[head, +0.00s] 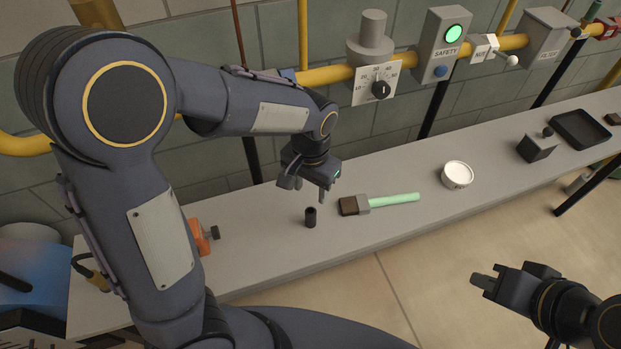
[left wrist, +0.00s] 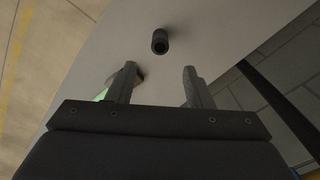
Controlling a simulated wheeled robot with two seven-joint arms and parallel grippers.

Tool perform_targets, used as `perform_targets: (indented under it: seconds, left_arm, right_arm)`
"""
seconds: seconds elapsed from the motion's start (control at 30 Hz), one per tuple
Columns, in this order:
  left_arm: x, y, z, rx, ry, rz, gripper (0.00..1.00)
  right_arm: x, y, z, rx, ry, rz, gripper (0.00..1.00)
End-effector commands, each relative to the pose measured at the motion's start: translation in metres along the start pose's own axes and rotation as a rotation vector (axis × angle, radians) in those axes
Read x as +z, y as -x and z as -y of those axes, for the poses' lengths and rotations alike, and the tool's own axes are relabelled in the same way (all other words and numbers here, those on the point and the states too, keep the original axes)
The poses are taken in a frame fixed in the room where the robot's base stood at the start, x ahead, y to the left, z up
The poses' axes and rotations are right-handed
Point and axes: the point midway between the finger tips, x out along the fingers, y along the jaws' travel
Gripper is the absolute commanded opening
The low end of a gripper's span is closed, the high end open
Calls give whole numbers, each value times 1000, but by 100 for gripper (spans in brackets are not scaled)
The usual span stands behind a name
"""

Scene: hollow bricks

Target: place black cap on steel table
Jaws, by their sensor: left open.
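The black cap (head: 310,217) is a small dark cylinder standing on the grey steel table (head: 270,262). In the left wrist view the cap (left wrist: 160,41) lies beyond the fingertips, apart from them, with its hollow end showing. My left gripper (head: 309,190) is above the table just behind and above the cap. In the left wrist view its two fingers (left wrist: 158,70) are spread with nothing between them. My right gripper (head: 478,287) is at the lower right, away from the table; its fingers look close together, but their gap is not clear.
A brush (head: 395,199) with a green handle lies right of the cap. An orange clamp (head: 199,236) is at the left. Yellow pipes run along the wall.

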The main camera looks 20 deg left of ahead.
Motion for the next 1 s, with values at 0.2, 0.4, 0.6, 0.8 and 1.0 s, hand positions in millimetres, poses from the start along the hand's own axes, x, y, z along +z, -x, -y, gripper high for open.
perform_targets:
  seconds: [0.2,0.4,0.6,0.8,1.0]
  left_arm:
    - [0,21,0,0,0,-1,47]
    - [3,26,2,14,10,-5,47]
    - [34,48,20,133,98,-75,47]
    - [86,75,38,262,218,-204,47]
    - [135,90,43,317,330,-353,47]
  right_arm:
    - [0,1,0,0,0,0,0]
    - [0,1,0,0,0,0,0]
    - [0,1,0,0,0,0,0]
    - [0,1,0,0,0,0,0]
    - [0,1,0,0,0,0,0]
